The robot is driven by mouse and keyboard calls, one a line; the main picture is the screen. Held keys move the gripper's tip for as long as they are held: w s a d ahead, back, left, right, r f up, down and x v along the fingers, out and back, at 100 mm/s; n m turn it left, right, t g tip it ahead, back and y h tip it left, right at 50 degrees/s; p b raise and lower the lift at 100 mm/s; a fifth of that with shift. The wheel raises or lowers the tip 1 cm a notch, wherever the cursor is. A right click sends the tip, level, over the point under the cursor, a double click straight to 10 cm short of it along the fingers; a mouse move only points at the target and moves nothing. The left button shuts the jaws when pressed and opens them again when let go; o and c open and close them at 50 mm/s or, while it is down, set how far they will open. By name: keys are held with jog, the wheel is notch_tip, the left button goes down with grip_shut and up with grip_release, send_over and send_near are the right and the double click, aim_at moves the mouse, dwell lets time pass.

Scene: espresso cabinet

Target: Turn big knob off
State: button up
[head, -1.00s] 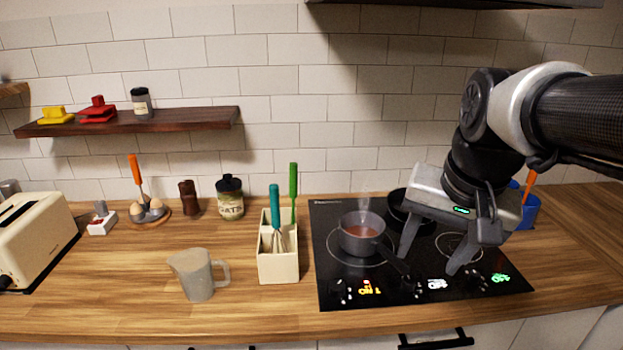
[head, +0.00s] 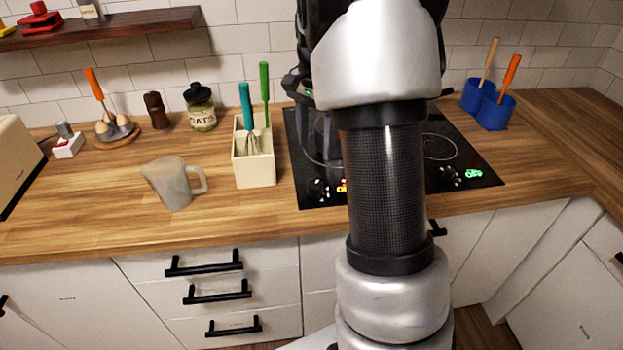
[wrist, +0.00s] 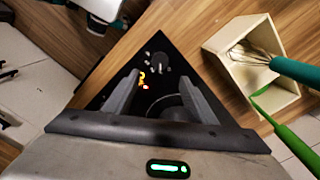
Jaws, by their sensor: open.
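The black cooktop (head: 485,179) has round black knobs along its front edge. The left front knob (head: 318,189) has an orange lit display (head: 342,186) beside it. In the wrist view a black knob (wrist: 161,62) stands beyond my fingertips, next to the orange display (wrist: 143,78). Another knob (head: 450,175) with a green display (head: 473,173) is at the front right. I cannot tell which knob is the big one. My gripper (wrist: 158,78) is open and empty above the cooktop. My arm hides the cooktop's middle and most of my gripper in the head view.
A cream utensil holder (head: 256,170) with a whisk stands just left of the cooktop. A grey jug (head: 170,185) stands further left. Blue cups (head: 490,112) with handles stand behind right. A round dark pot or burner shape (wrist: 168,106) shows between my fingers.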

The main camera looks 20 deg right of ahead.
aim_at(315, 184)
notch_tip(315, 184, down, 12)
jog(key=shift+b, duration=0.45)
jog(key=shift+c, duration=0.2)
jog(key=c, duration=1)
